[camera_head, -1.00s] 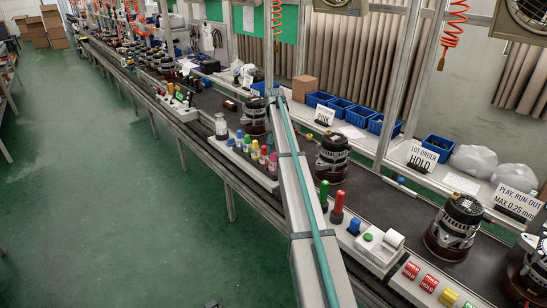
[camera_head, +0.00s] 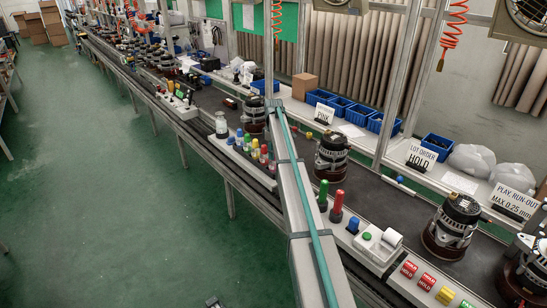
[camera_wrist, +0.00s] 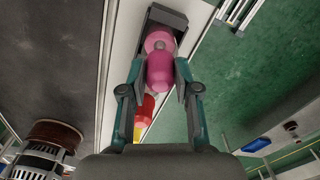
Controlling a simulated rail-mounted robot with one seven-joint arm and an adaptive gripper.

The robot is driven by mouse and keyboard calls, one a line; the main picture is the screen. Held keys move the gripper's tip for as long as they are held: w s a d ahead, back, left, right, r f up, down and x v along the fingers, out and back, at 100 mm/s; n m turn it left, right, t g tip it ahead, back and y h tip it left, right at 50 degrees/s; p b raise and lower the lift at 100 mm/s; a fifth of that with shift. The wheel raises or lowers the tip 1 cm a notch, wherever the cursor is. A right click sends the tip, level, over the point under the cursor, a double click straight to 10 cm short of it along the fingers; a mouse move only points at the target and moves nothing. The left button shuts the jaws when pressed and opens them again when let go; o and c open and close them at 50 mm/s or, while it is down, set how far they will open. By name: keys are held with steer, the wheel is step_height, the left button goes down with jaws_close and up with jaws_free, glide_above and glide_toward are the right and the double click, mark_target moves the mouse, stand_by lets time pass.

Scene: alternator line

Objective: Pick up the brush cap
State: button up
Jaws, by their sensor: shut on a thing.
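In the wrist view a pink cap (camera_wrist: 161,72), the likely brush cap, is between the two fingers of my gripper (camera_wrist: 161,78). The fingers are shut on its sides. A second pink rounded shape (camera_wrist: 159,42) shows just beyond it, at a dark block on the pale strip. I cannot tell whether the held cap touches it. In the head view a pink piece (camera_head: 272,166) shows at the near end of a row of coloured pieces. My gripper cannot be made out in the head view.
A red piece (camera_wrist: 145,108) and a yellow one stand close below the held cap in the wrist view. An alternator (camera_wrist: 45,148) is at lower left on the dark belt (camera_wrist: 60,65). Green floor lies to the right. Signs and blue bins (camera_head: 340,107) line the back.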

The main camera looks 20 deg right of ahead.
steer(key=shift+r, duration=0.15)
steer(key=shift+r+p, duration=0.35)
steer(key=shift+r, duration=0.2)
step_height(320, 180, up, 3)
steer(key=shift+s+f+p, duration=0.15)
steer(key=shift+f+p, duration=0.05)
steer(key=shift+p, duration=0.4)
steer(key=s+r+p, duration=0.2)
steer(key=s+r, duration=0.2)
steer(key=s, duration=0.3)
steer(key=s+a+r+p, duration=0.1)
steer(key=s+r+p, duration=0.2)
steer(key=s+r, duration=0.2)
steer(key=shift+s+a, duration=0.3)
steer(key=shift+s, duration=0.55)
steer(key=shift+o, duration=0.9)
steer(key=shift+r+p, duration=0.1)
steer(key=shift+p, duration=0.25)
steer(key=c, duration=0.3)
